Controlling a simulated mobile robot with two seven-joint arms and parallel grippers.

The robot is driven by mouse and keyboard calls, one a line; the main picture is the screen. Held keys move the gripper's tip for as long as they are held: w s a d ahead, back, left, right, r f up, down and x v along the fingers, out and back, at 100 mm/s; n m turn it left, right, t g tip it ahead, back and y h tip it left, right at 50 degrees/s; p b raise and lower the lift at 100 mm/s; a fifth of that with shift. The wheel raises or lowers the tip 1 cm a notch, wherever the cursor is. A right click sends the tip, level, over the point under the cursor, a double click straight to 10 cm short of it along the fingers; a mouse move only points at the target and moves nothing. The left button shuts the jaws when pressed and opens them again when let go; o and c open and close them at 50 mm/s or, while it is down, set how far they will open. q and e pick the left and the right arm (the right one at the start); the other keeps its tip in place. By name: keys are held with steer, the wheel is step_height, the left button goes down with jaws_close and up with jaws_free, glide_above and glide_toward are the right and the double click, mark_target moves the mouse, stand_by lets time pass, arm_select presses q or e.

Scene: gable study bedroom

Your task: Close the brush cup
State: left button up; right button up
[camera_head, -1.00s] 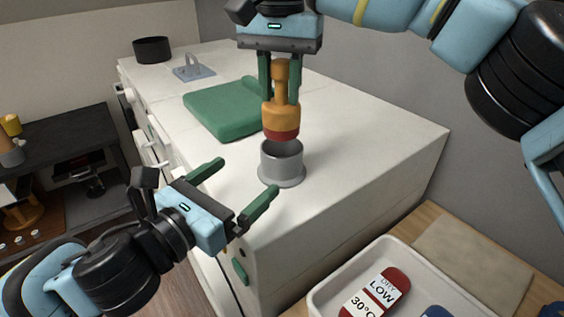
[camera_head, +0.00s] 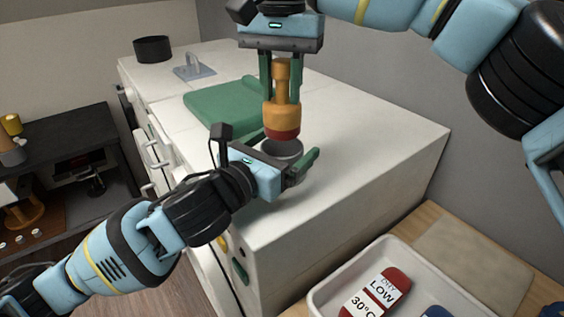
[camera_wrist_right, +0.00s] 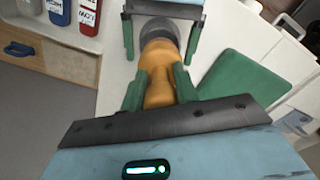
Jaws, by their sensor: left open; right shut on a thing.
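The grey brush cup (camera_head: 284,149) stands upright on the white counter, with its lower part hidden behind my left gripper (camera_head: 284,146). That gripper is open, with one finger on either side of the cup; I cannot tell whether they touch it. My right gripper (camera_head: 281,92) is shut on the orange handled piece with a red lower end (camera_head: 281,112). It holds the piece upright over the cup; whether the red end touches the rim is unclear. The right wrist view shows the orange piece (camera_wrist_right: 158,80), the cup (camera_wrist_right: 158,27) beyond it and the left gripper's fingers around the cup.
A black bowl (camera_head: 153,49) and a grey handled item (camera_head: 194,68) stand farther back. A white tray (camera_head: 325,290) with labelled tags sits at lower right. The counter right of the cup is clear.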

mark_target(280, 62)
arm_select(q)
steer(key=shift+c, duration=0.4)
steer(key=c, duration=1.4)
arm_select(e)
steer(key=shift+s+f, duration=0.1)
steer(key=shift+f, duration=2.4)
steer(key=shift+f, duration=0.85)
steer(key=shift+f, duration=0.7)
steer(key=o, duration=1.1)
steer(key=shift+c, duration=0.2)
step_height(280, 62, up, 12)
steer(key=shift+a, duration=0.1)
